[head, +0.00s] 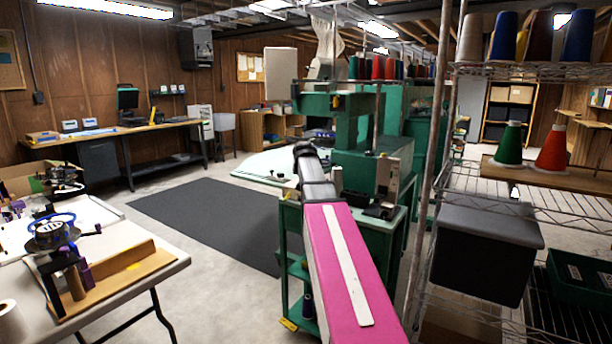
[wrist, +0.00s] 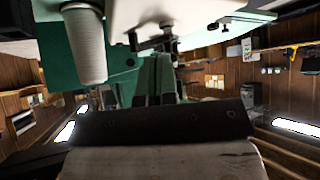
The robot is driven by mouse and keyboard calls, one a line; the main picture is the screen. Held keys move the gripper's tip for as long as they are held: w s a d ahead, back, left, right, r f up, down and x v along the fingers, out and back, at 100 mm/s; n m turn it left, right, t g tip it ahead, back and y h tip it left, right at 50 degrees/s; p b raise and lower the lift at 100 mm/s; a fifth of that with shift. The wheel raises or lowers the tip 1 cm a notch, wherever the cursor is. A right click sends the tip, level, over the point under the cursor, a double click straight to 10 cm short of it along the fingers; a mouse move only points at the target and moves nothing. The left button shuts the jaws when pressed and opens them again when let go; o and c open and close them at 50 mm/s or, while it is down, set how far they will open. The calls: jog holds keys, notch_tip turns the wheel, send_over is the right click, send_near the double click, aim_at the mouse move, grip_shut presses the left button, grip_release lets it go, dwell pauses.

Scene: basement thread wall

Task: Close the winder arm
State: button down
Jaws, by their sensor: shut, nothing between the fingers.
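A green sewing machine (head: 350,135) stands on a green stand ahead of me. In the wrist view, close up, a white spool (wrist: 87,45) stands beside a green panel, and a small dark metal lever with a bracket (wrist: 155,40) sits under a pale housing. This lever may be the winder arm; I cannot tell for sure, nor whether it is open. My gripper (wrist: 155,62) is shut and empty, its fingers pointing toward the lever. I cannot tell whether they touch. In the head view my own arm hides the gripper.
A table (head: 150,265) with several winding devices stands at the left. A wire shelf (head: 540,215) with thread cones and a dark bin (head: 488,250) is close on the right. The dark floor mat (head: 215,215) is clear. A workbench (head: 120,132) lines the back wall.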

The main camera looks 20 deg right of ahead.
jog(key=a+v, duration=0.2)
jog(key=v, duration=0.9)
jog(key=shift+f, duration=0.1)
jog(key=s+a+f+n+g+y, duration=0.1)
jog(key=s+a+f+g, duration=0.2)
jog(key=s+f, duration=0.6)
jog(key=s+a+f+n+g+y, duration=0.1)
jog(key=s+a+f, duration=0.6)
jog(key=f, duration=1.3)
jog(key=s+a+f+n+g+y, duration=0.1)
jog(key=s+a+f+g, duration=0.3)
jog(key=s+f, duration=0.6)
notch_tip(320, 180, down, 5)
jog(key=shift+s+a+r+n+g, duration=0.25)
jog(key=shift+s+a+n+g, duration=0.1)
jog(key=shift+a+n, duration=0.45)
jog(key=shift+a, duration=0.1)
